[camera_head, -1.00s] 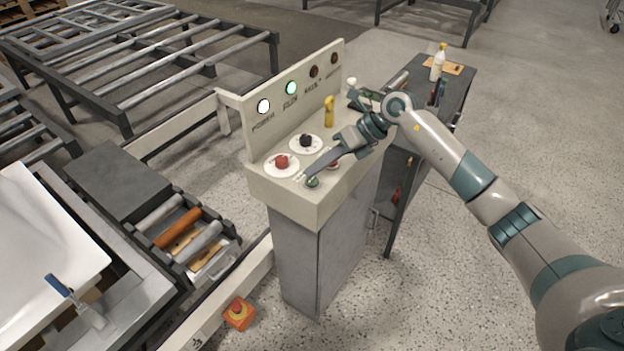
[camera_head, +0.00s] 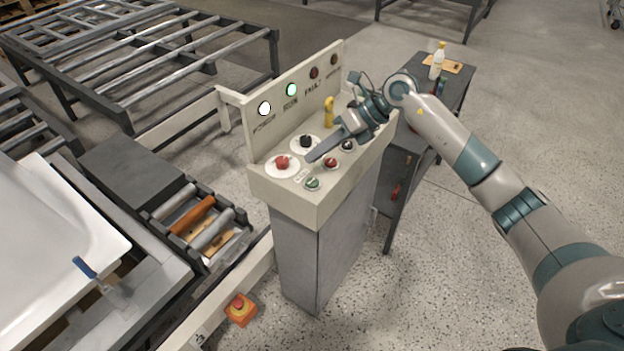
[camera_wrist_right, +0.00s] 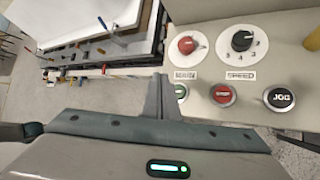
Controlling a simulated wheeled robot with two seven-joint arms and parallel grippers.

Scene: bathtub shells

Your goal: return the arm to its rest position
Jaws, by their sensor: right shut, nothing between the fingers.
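My right arm reaches in from the right in the head view. Its gripper (camera_head: 312,156) is shut and empty, its fingertips above the control panel (camera_head: 262,185) near the black speed knob (camera_head: 305,141). The closed fingers also show in the right wrist view (camera_wrist_right: 159,80), beside the green button (camera_wrist_right: 181,91). The red main knob (camera_head: 282,162), the green button, the red stop button (camera_head: 330,164) and the black jog button (camera_head: 347,145) are uncovered in the head view. My left gripper is not in view.
The panel's upright back carries a lit white lamp (camera_head: 264,108) and a lit green lamp (camera_head: 292,90). A dark side table (camera_head: 456,88) with a bottle (camera_head: 437,61) stands behind my arm. A white tub shell (camera_head: 50,245) and rollers (camera_head: 190,220) lie at left.

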